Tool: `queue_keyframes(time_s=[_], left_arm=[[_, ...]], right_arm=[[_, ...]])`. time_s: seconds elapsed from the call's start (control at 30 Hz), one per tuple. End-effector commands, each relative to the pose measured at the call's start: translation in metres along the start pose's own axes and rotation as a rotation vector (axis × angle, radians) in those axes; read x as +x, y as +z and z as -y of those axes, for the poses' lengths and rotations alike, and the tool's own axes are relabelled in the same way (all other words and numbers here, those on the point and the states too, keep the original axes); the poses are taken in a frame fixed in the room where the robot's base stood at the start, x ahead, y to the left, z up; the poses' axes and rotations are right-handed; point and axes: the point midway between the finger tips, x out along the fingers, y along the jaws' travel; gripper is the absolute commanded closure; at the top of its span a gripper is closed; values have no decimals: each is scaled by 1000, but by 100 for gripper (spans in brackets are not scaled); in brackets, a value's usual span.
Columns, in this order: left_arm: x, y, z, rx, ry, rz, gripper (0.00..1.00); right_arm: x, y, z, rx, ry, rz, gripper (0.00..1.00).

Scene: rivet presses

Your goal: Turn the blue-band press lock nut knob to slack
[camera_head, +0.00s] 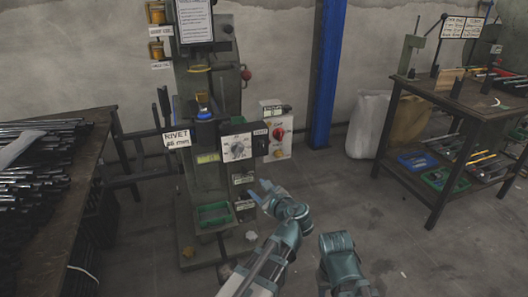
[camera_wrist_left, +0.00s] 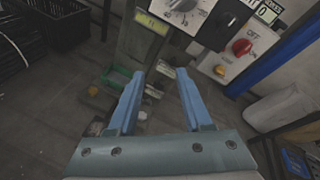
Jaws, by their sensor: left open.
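The green press (camera_head: 225,75) stands left of centre in the head view, with a blue band (camera_head: 204,115) around its ram. On its front panel is a round grey dial knob (camera_head: 236,148), also at the top of the left wrist view (camera_wrist_left: 182,4). I cannot tell for certain which part is the lock nut knob. My left gripper (camera_head: 262,190) is open and empty, low in front of the press and below the dial. In the left wrist view its two blue fingers (camera_wrist_left: 160,75) stand apart with nothing between them. The right gripper does not show.
A control box (camera_head: 277,130) with a red switch (camera_wrist_left: 242,47) is right of the dial. A green tray (camera_head: 214,214) sits low on the press. A bench with rods (camera_head: 100,130) is at left, a work table (camera_head: 465,100) at right. Floor between is clear.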

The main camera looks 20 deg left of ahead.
Motion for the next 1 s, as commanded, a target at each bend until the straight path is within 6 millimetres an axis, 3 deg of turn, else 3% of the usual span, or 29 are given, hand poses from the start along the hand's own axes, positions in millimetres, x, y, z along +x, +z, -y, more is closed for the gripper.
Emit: queue_keyframes(time_s=[0.03,0.1,0.2,0.33,0.53,0.67,1.0], left_arm=[[-6,4,20,117,-63,45,50],[-15,10,42,268,-132,110,50],[-25,16,64,421,-194,183,50],[-33,18,77,517,-230,232,50],[-31,20,80,534,-234,241,50],[-18,22,84,532,-232,240,50],[48,32,104,530,-230,240,50]], right_arm=[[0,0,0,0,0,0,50],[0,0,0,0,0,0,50],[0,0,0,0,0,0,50],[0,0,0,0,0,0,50],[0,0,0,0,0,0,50],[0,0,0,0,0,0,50],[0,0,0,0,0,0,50]])
